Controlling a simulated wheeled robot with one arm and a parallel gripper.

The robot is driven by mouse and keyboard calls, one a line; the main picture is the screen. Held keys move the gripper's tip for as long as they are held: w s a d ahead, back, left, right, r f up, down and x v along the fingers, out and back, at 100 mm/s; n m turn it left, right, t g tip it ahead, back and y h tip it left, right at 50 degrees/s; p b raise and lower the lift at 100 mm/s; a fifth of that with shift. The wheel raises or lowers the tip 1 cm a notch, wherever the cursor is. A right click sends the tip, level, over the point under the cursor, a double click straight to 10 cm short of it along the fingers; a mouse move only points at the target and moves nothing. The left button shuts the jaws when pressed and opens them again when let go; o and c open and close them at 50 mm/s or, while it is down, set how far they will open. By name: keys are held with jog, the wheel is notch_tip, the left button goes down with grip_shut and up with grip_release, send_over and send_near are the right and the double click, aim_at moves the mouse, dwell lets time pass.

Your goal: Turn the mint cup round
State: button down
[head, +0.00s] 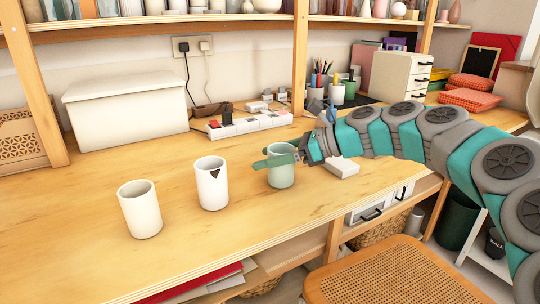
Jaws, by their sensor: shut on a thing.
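The mint cup (281,174) stands upright on the wooden table, at the right end of a row of three cups. My gripper (272,160) reaches in from the right and is shut on the mint cup near its rim. The green fingers lie across the cup's upper part and hide some of it. Whether the cup's base touches the table is hard to tell, but it looks level with the surface.
A white cup with a dark triangle (211,188) stands close left of the mint cup, and a plain cream cup (140,212) farther left. A white block (342,167) lies right of the gripper. A power strip (250,124) and a white box (126,104) stand behind.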

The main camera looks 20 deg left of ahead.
grip_release()
jog(key=shift+f, duration=0.1)
jog(key=shift+d, duration=0.1)
